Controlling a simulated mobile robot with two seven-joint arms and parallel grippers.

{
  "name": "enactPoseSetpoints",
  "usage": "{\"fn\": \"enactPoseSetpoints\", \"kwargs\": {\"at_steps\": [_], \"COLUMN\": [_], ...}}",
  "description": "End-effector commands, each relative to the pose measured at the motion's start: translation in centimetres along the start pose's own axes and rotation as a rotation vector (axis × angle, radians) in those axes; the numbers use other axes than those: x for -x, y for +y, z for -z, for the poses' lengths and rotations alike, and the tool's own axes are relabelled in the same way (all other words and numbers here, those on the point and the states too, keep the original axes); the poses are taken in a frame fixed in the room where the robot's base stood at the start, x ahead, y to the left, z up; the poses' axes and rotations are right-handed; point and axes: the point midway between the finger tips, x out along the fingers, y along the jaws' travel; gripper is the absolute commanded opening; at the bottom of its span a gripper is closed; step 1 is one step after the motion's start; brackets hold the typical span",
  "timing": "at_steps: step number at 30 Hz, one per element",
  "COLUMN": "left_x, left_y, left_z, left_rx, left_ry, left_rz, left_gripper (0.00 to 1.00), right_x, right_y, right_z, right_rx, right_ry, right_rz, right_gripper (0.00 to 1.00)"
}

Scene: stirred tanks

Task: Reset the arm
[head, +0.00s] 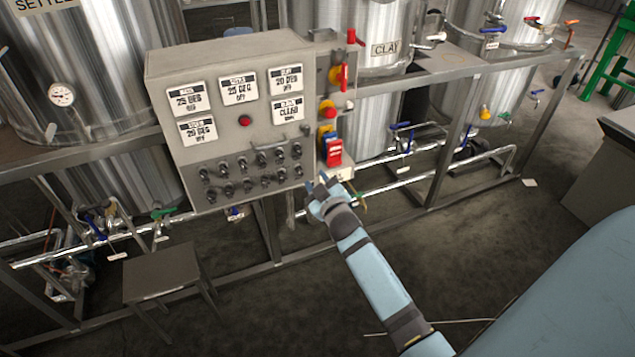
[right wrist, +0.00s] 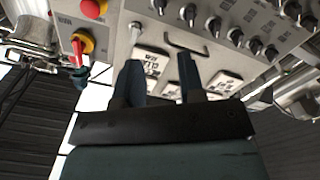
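My right arm reaches up from the lower right in the head view. Its right gripper (head: 323,181) is just below and in front of the lower right corner of the grey control panel (head: 225,140). In the right wrist view the two dark fingers of the right gripper (right wrist: 160,72) stand apart with nothing between them. The control panel (right wrist: 215,48) lies behind them, with its knobs and white displays. No contact with the panel can be made out. My left gripper is in neither view.
A red switch (head: 333,151) sits beside the panel's right edge, close above my right gripper. Steel tanks (head: 350,40) stand on a metal frame (head: 440,160) with pipes and valves. A small stool (head: 160,272) is at lower left. Open floor (head: 300,310) lies in front.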

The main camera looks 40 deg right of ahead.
Motion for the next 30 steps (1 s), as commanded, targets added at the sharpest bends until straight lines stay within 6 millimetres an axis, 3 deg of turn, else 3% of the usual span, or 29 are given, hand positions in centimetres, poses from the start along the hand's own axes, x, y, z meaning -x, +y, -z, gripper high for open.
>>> {"fn": "enactPoseSetpoints", "kwargs": {"at_steps": [15, 19, 23, 30], "left_x": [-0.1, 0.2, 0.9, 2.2], "left_y": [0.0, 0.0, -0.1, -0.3], "left_z": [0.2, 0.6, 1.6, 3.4], "left_rx": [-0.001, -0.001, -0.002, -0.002], "left_ry": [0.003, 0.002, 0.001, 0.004], "left_rz": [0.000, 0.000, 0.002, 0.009], "left_gripper": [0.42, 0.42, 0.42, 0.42], "right_x": [0.1, 1.9, 7.6, 22.5], "right_y": [0.0, -1.1, -4.4, -11.5], "right_z": [0.0, -0.5, -1.5, -2.2], "right_rx": [0.000, -0.019, -0.083, -0.269], "right_ry": [-0.001, -0.022, -0.094, -0.296], "right_rz": [0.001, 0.041, 0.159, 0.449], "right_gripper": [0.36, 0.36, 0.36, 0.36]}}
